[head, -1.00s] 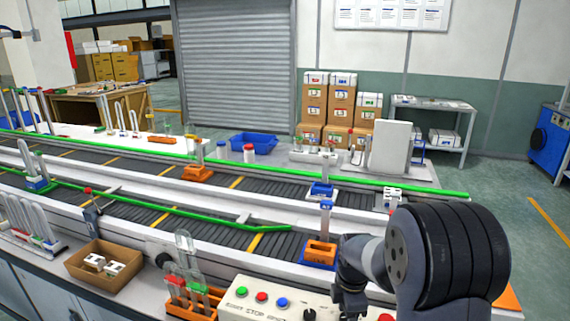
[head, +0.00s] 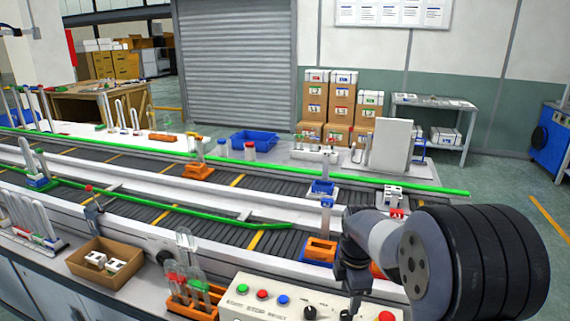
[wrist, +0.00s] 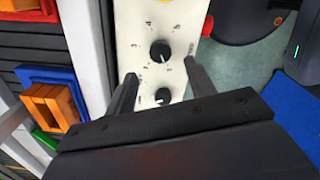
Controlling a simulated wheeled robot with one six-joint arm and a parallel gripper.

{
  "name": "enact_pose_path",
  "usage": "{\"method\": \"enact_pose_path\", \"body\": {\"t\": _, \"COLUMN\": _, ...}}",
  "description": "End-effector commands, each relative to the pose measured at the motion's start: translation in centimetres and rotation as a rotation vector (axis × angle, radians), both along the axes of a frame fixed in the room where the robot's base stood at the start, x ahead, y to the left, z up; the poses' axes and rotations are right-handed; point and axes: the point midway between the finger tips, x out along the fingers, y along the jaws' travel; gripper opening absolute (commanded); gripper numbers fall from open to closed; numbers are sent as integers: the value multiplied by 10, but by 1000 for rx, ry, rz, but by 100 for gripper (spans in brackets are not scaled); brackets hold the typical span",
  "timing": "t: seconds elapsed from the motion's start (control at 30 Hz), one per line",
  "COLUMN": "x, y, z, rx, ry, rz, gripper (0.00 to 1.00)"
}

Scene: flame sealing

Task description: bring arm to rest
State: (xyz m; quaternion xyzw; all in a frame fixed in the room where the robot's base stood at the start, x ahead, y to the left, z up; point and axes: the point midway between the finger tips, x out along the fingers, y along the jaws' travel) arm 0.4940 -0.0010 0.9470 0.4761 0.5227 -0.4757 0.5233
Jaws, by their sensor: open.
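My gripper (head: 350,300) hangs low over the white control panel (head: 262,309), at the right of the head view, with my dark arm joints to its right. Its fingertips are hard to make out there. In the wrist view my gripper (wrist: 160,70) has its two dark fingers apart with nothing held between them. Behind them is the panel, with two black knobs (wrist: 160,51). The gripper seems apart from the panel, but the exact height cannot be told.
An orange holder (head: 321,249) on a blue base stands on the conveyor left of my gripper. An orange rack (head: 193,307) of glass tubes and a cardboard box (head: 105,266) stand further left. Grey floor (head: 500,200) lies open at the right.

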Motion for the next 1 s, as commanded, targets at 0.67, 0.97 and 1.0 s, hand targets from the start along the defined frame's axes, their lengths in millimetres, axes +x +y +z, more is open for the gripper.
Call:
{"method": "enact_pose_path", "body": {"t": 0.67, "x": -1, "y": 0, "z": -47, "rx": 0, "ry": 7, "rz": -1, "gripper": 52}}
{"method": "enact_pose_path", "body": {"t": 0.97, "x": 0, "y": 0, "z": -63, "rx": 0, "ry": 1, "rz": -168, "gripper": 52}}
{"method": "enact_pose_path", "body": {"t": 1.0, "x": 0, "y": 0, "z": -63, "rx": 0, "ry": 1, "rz": -201, "gripper": 52}}
